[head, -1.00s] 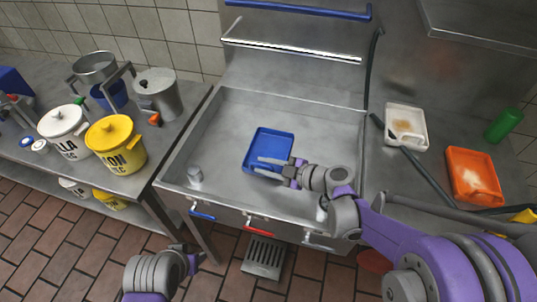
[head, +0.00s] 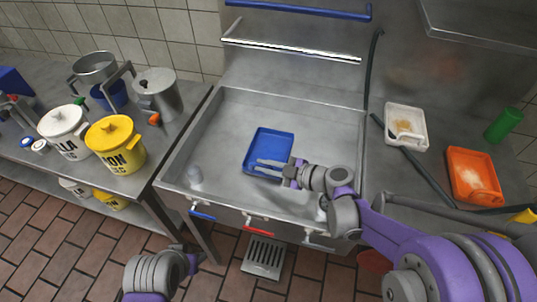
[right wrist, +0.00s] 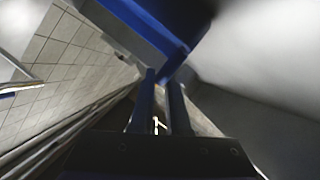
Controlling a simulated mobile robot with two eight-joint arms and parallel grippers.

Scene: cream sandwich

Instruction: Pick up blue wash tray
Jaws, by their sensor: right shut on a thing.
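The blue wash tray (head: 270,145) is in the left-middle of the steel sink in the head view. My right gripper (head: 258,167) is at the tray's near edge and shut on it. In the right wrist view the blue tray (right wrist: 145,22) fills the upper middle, and its corner meets the two fingertips of the gripper (right wrist: 164,75). I cannot tell whether the tray rests on the sink floor or is slightly raised. My left gripper (head: 195,258) is low in the head view, in front of the sink, and its fingers are too unclear to read.
The sink (head: 225,125) has a raised rim around the tray. A white tray (head: 392,117) and an orange tray (head: 460,165) lie on the right counter. A yellow bucket (head: 118,155), a white bucket (head: 70,145) and metal pots stand on the left counter.

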